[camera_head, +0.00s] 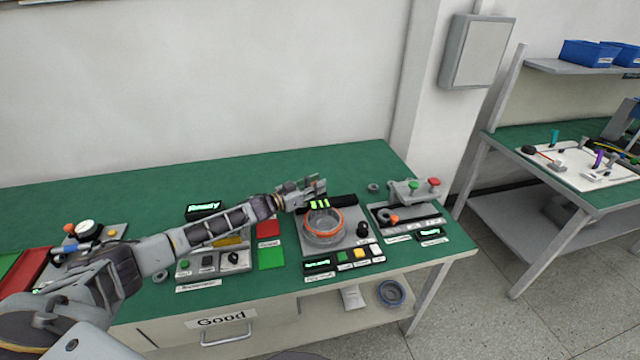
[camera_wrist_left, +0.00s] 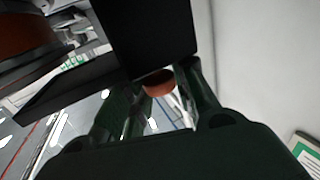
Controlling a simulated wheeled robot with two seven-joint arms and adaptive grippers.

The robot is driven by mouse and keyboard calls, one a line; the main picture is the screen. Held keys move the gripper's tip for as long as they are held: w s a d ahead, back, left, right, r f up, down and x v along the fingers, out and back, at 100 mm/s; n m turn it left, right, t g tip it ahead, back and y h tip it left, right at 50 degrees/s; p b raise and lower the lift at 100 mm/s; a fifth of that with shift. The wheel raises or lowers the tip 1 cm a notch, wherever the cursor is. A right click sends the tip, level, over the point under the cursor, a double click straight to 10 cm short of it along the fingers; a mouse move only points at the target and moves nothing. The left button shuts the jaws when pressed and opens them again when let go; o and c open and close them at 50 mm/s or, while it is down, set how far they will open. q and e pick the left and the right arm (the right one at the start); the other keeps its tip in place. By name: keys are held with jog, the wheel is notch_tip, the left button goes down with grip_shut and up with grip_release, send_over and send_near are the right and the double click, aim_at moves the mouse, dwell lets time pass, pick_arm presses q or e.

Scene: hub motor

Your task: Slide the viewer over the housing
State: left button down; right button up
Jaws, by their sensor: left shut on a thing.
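The housing (camera_head: 323,228) is a round grey part with an orange ring on top, standing on a grey station plate on the green bench. The viewer (camera_head: 318,204) appears to be the dark bar with green lit marks at the housing's back edge. In the left wrist view a large black block, likely the viewer (camera_wrist_left: 150,35), fills the upper middle. My left gripper (camera_head: 318,188) is at the back of the housing, shut on a small orange-brown piece (camera_wrist_left: 158,82) at the black block's lower edge. My right gripper is not in view.
A button panel (camera_head: 343,257) lies in front of the housing. Red and green squares (camera_head: 270,257) and another control station lie left. The bench behind is mostly clear up to the wall.

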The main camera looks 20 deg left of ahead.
pick_arm(q)
jog(key=c, duration=1.5)
grip_release()
jog(key=shift+a+f, duration=0.15)
jog(key=shift+f, duration=0.05)
jog(key=o, duration=0.3)
jog(key=shift+s+a+r, duration=0.15)
jog(key=shift+s, duration=0.05)
jog(key=shift+o, duration=0.2)
jog(key=shift+w+r, duration=0.1)
jog(key=shift+r, duration=4.9)
